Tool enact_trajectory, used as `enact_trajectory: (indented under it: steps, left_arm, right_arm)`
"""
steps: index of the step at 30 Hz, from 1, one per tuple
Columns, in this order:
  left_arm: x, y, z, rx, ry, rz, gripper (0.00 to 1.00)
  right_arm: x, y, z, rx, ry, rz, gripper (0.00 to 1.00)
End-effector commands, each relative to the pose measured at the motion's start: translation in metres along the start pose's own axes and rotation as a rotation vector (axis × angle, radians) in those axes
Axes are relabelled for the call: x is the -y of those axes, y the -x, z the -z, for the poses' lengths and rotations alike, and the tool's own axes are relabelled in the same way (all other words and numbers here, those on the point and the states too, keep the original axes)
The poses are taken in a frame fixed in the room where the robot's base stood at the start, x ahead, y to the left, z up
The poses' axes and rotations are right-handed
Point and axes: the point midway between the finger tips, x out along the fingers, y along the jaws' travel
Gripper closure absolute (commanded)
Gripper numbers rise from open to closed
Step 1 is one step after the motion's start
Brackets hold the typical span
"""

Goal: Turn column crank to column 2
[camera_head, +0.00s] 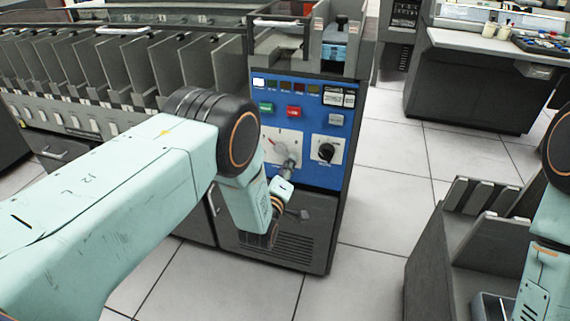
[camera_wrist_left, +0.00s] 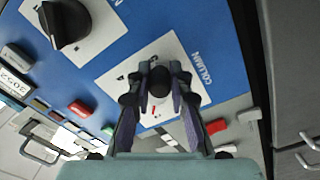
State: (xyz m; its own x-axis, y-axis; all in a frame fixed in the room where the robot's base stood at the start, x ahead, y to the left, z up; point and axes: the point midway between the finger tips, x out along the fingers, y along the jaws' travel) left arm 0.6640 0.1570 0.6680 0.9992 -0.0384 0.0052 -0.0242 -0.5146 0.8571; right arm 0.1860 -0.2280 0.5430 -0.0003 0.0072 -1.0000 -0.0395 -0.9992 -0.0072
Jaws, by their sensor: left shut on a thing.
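The column crank is on the blue control panel (camera_head: 312,97) of the card sorter, over a white dial plate (camera_head: 271,135). In the left wrist view, the plate (camera_wrist_left: 172,48) is marked COLUMN and the crank's dark round knob (camera_wrist_left: 160,82) sits between my left gripper's fingers. My left gripper (camera_wrist_left: 159,88) is shut on this knob. In the head view my left gripper (camera_head: 287,165) reaches the panel and covers part of the crank. The dial's numbers are too small to read. My right arm shows at the right edge, but its gripper is out of view.
A black selector knob (camera_head: 326,151) sits right of the crank; it also shows in the left wrist view (camera_wrist_left: 66,22). Green (camera_head: 266,108) and red (camera_head: 294,112) buttons are above. Card pockets line the left. A dark rack (camera_head: 455,245) stands at the right. Tiled floor lies between.

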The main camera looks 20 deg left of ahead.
Motion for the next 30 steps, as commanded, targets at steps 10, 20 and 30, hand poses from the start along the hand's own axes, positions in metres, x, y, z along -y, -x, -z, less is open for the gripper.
enact_trajectory:
  steps: [10, 20, 30]
  left_arm:
    - [-0.0057, 0.0011, -0.0011, 0.001, 0.146, 0.003, 1.0]
    - [-0.0065, 0.001, -0.0015, 0.001, 0.176, 0.003, 1.0]
    - [-0.0064, 0.001, -0.0015, 0.001, 0.175, 0.003, 0.74]
  right_arm:
    - [0.0001, 0.0099, 0.0, 0.0, 0.0, 0.0, 0.47]
    - [0.0001, 0.011, 0.0, 0.0, 0.0, 0.0, 0.47]
    - [0.0001, 0.011, 0.0, 0.0, 0.0, 0.0, 0.47]
